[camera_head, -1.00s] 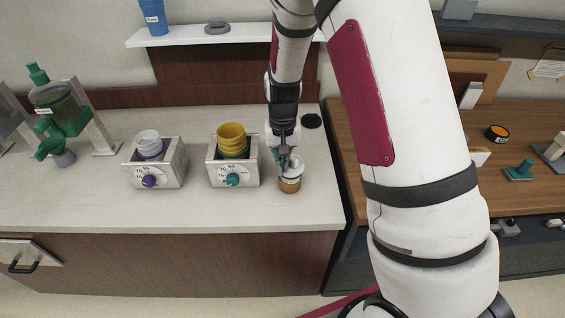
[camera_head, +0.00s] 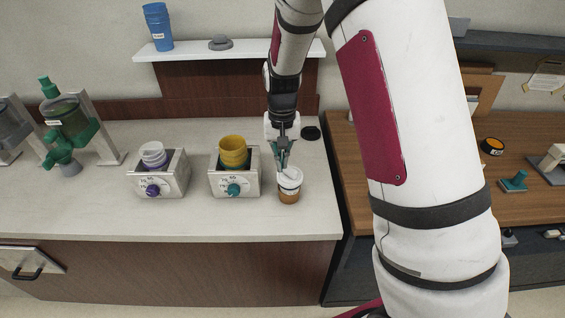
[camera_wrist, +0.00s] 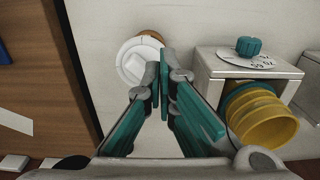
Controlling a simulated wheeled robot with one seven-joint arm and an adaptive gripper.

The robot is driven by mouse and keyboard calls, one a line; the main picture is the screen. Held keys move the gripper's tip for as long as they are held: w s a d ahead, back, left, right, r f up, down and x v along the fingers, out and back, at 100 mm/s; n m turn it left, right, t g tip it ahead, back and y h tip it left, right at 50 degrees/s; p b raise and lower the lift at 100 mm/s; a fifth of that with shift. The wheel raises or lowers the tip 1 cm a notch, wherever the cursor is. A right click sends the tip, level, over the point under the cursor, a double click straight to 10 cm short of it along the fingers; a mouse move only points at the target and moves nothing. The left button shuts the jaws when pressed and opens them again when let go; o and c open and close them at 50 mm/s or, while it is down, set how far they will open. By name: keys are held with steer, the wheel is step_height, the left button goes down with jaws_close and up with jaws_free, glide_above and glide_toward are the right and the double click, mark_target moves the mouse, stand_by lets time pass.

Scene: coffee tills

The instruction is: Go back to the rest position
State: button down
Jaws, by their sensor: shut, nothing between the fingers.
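My gripper (camera_head: 281,157) points down over the right part of the pale counter (camera_head: 80,218). Its teal fingers are shut with nothing between them, and they also show in the wrist view (camera_wrist: 164,90). A brown paper cup with a white lid (camera_head: 289,186) stands upright on the counter just below the fingertips. In the wrist view the cup (camera_wrist: 128,62) sits just to the upper left of the fingers, partly covered by them. I cannot tell whether the fingertips touch the lid.
Left of the cup stand a metal box with yellow cups (camera_head: 232,150) and another with white cups (camera_head: 153,155). A black round disc (camera_head: 311,133) lies behind. A shelf (camera_head: 190,52) holds blue cups (camera_head: 158,27). A wooden counter (camera_head: 465,196) is at right.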

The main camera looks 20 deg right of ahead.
stand_by(0.6)
steer(key=s+r+n+t, duration=0.15)
steer(key=s+r, duration=0.35)
steer(key=r, duration=0.5)
steer(key=s+r+t, duration=0.2)
steer(key=s+r, duration=0.4)
steer(key=r, duration=0.3)
steer(key=s+r+n+t, duration=0.1)
steer(key=s+r, duration=0.2)
steer(key=s, duration=0.4)
steer(key=s+r+n+t, duration=0.1)
steer(key=s+r, duration=0.2)
steer(key=s, duration=0.4)
steer(key=shift+s+a, duration=0.15)
steer(key=shift+s, duration=0.2)
